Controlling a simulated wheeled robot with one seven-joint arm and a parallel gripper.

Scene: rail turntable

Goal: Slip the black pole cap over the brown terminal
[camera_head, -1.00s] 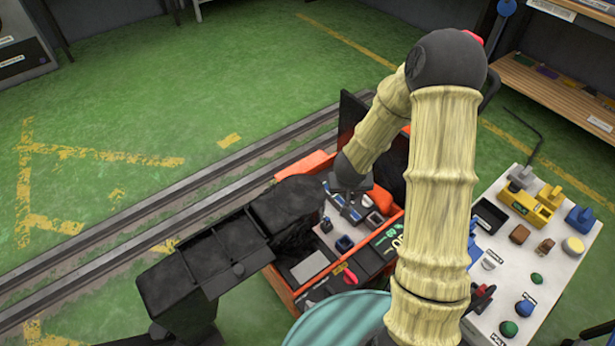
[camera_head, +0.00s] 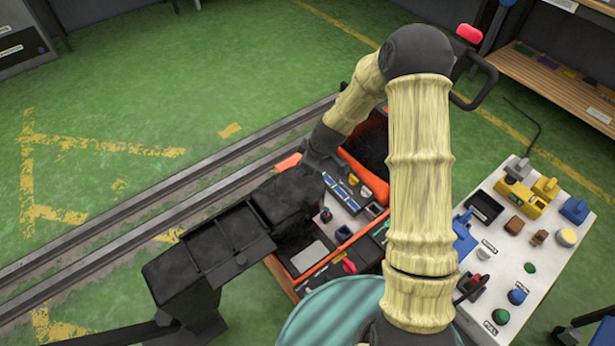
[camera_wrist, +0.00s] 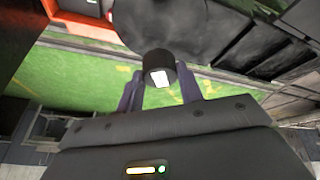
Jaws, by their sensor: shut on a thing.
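In the wrist view my gripper (camera_wrist: 160,85) has its two dark fingers on either side of a short black cylinder with a white patch on its end face, which I take to be the black pole cap (camera_wrist: 157,60). It is shut on the cap. A large dark rounded shape lies just beyond the cap. In the head view my fingertips and the cap cannot be made out. Small brown pieces (camera_head: 515,225) stand on the white table at the right; I cannot tell whether one is the brown terminal.
An orange-red box (camera_head: 375,182) with tools and small parts stands in the middle, partly behind my arm. The white table (camera_head: 480,285) at the right holds several coloured pieces. Rails (camera_head: 215,180) cross the green floor at the left, where there is open room.

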